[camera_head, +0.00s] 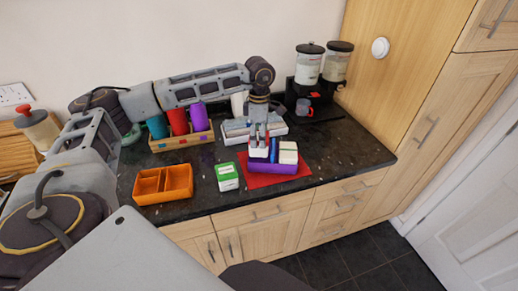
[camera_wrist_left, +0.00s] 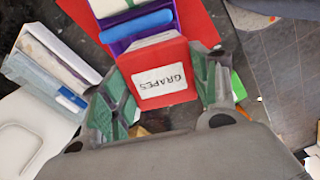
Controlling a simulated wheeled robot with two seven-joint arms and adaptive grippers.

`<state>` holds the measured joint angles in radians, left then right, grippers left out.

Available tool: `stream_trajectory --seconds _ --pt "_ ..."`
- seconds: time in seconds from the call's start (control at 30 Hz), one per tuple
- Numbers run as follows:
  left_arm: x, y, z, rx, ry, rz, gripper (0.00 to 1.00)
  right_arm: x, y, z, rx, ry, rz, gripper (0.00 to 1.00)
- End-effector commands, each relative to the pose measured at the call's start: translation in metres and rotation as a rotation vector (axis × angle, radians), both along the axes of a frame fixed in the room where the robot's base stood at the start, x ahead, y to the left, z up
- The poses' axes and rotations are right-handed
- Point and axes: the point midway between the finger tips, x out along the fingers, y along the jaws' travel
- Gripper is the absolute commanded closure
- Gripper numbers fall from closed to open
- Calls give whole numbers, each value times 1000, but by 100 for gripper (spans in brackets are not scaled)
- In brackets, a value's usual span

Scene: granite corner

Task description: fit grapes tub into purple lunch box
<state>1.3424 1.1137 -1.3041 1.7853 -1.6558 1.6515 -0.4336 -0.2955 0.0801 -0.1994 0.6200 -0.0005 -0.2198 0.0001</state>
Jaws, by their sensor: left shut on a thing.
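The purple lunch box (camera_head: 272,169) sits on a red mat (camera_head: 307,172) near the counter's front edge. It holds a blue item (camera_head: 273,151) and a cream block (camera_head: 288,153) on the right. My left gripper (camera_head: 258,138) points down over the box's left part, shut on the red grapes tub (camera_head: 257,153). In the left wrist view the tub (camera_wrist_left: 175,62) lies between both fingers, its white GRAPES label facing the camera, with the purple box (camera_wrist_left: 118,44) just beyond it. I cannot tell whether the tub's base is inside the box. My right gripper is out of view.
A green and white carton (camera_head: 227,177) stands left of the mat, and an orange divided tray (camera_head: 162,197) farther left. Behind are a wooden rack (camera_head: 183,142) with coloured cups, a pale flat stack (camera_head: 235,131) and a dispenser (camera_head: 308,66). The counter's right side is clear.

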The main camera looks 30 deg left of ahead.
Motion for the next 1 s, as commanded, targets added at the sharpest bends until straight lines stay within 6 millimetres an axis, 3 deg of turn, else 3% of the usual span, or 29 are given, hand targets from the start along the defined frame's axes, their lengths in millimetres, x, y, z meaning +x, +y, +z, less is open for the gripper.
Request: stream_trajectory --seconds 0.2,0.67,1.0 --pt "0 0 -24 0 0 1 66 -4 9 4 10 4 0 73" --pt "0 0 -30 0 0 1 66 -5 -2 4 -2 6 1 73" --pt "0 0 -61 0 1 1 66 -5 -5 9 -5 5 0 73"
